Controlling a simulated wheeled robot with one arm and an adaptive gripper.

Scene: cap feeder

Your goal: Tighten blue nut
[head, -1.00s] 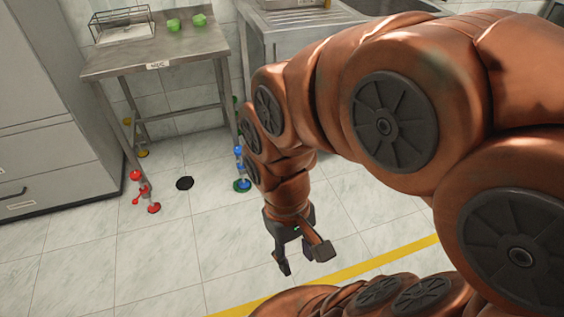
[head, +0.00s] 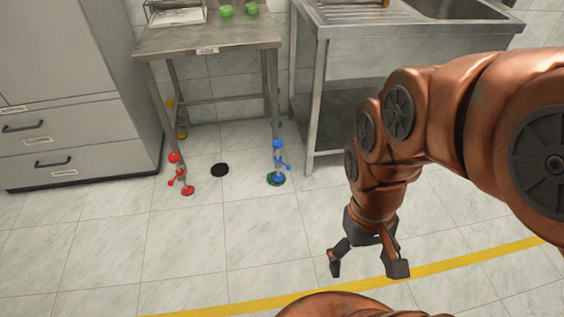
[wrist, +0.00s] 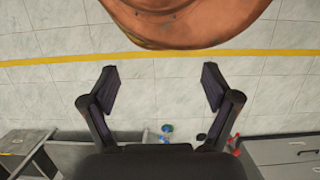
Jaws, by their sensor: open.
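The blue nut (head: 277,143) is a small blue piece low on the front right leg of the metal table, with a blue side handle just below it. In the wrist view small blue parts (wrist: 165,137) show near the bottom edge, partly hidden by my gripper's body. My gripper (head: 368,270) points down over the floor, to the right of the blue parts and nearer to me. Its fingers are wide apart and empty, and they also show spread in the wrist view (wrist: 161,90).
The metal table (head: 205,42) holds green objects and a wire rack. Its front left leg has red parts (head: 175,172), and a rear leg has yellow ones (head: 181,128). A black floor disc (head: 220,170) lies between. Drawers (head: 60,130) stand left, a sink unit (head: 400,40) right. The front floor is clear.

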